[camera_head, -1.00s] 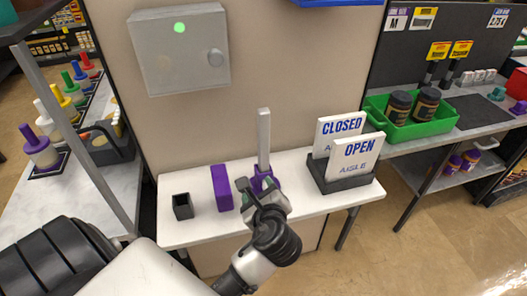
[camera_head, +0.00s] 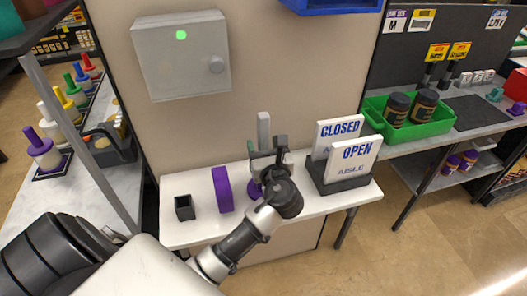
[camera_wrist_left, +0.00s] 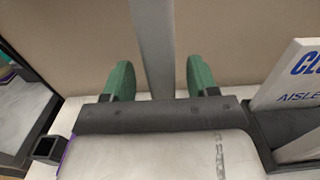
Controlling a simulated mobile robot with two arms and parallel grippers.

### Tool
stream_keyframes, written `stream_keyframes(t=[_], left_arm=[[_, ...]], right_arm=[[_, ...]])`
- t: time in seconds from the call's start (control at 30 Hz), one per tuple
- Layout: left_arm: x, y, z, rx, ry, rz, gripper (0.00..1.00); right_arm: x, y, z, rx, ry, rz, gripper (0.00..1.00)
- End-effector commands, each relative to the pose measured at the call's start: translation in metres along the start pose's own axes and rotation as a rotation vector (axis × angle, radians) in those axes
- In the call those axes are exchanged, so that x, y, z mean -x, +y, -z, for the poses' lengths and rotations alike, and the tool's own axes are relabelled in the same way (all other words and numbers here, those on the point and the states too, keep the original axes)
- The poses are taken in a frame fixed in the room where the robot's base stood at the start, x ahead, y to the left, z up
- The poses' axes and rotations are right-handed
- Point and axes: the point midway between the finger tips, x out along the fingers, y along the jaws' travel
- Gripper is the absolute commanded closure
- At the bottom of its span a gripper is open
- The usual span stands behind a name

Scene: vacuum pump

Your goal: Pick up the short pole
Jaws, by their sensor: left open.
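A grey square pole (camera_head: 264,127) stands upright on the white table, its lower part hidden behind my left gripper (camera_head: 268,158). A purple base (camera_head: 254,188) shows at its foot, partly covered by my wrist. In the left wrist view the grey pole (camera_wrist_left: 152,40) runs between the two green fingers of my left gripper (camera_wrist_left: 160,78). The fingers are open on either side of it, with a visible gap on each side. My right gripper is not in view.
On the white table (camera_head: 200,232) stand a small dark open box (camera_head: 184,207) and a purple block (camera_head: 222,189) left of the gripper. A dark holder (camera_head: 340,184) with CLOSED and OPEN signs (camera_head: 355,163) stands close on the right. A partition wall (camera_head: 290,70) rises behind.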

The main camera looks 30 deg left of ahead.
Motion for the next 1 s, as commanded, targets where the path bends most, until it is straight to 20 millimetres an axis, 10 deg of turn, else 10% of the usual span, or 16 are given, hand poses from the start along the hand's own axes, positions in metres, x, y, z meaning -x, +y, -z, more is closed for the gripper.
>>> stream_keyframes(t=[0.47,0.8,1.0], left_arm=[[-0.027,-0.001,0.000,0.000,0.001,0.000,0.43],[-0.027,-0.001,0.000,0.000,0.001,0.000,0.95],[-0.027,-0.001,-0.001,0.000,0.001,0.000,0.98]], right_arm=[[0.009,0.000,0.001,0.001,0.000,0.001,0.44],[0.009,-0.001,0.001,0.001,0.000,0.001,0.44],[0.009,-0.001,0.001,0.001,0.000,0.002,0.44]])
